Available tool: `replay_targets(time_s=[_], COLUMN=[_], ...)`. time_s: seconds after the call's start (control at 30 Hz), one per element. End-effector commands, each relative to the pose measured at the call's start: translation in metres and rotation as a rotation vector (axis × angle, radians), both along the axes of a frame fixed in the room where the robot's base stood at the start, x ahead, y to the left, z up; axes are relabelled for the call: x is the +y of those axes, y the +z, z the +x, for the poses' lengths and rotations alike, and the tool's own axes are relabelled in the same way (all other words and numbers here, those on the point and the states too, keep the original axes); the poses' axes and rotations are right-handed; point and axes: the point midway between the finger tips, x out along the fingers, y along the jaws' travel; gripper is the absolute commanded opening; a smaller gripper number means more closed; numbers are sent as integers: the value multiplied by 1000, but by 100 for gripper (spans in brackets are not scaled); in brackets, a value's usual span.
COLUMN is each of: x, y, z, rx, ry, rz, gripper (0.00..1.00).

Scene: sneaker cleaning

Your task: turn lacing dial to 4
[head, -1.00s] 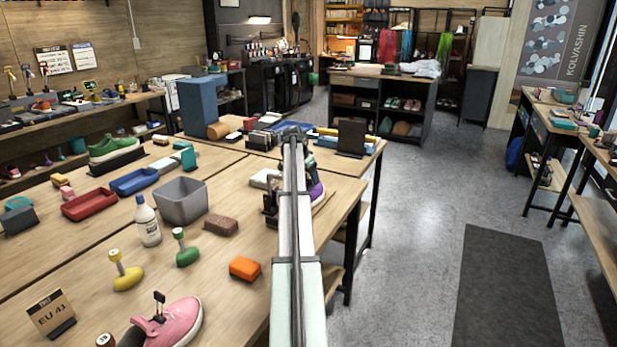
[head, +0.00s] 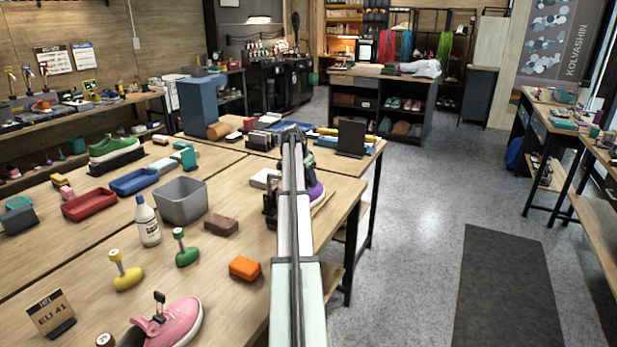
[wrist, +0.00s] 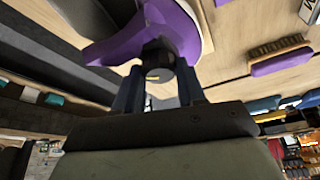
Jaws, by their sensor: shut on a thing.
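The lacing dial (wrist: 160,74) is a dark round knob with a small yellow mark on its face, in the wrist view. It sits against a purple shoe (wrist: 184,28), which shows partly in the head view (head: 315,191) behind my arm. My gripper (wrist: 157,88) is shut on the dial, with one dark finger on each side of it. The numbers around the dial cannot be read. In the head view my own arm hides the gripper tips and most of the purple shoe.
A purple brush (wrist: 281,58) lies on the table to the right in the wrist view. In the head view, an orange block (head: 245,268), a brown block (head: 221,225) and a grey bin (head: 181,201) stand left of my arm. The floor to the right is open.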

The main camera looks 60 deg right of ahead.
Motion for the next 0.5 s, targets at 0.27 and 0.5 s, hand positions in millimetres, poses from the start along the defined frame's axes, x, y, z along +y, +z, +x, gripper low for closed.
replay_targets(time_s=[0.27,0.5], x=[-1,0], y=[0,0], z=[2,2], rx=[0,1], ry=[-242,-350], rz=[1,0], gripper=[9,9])
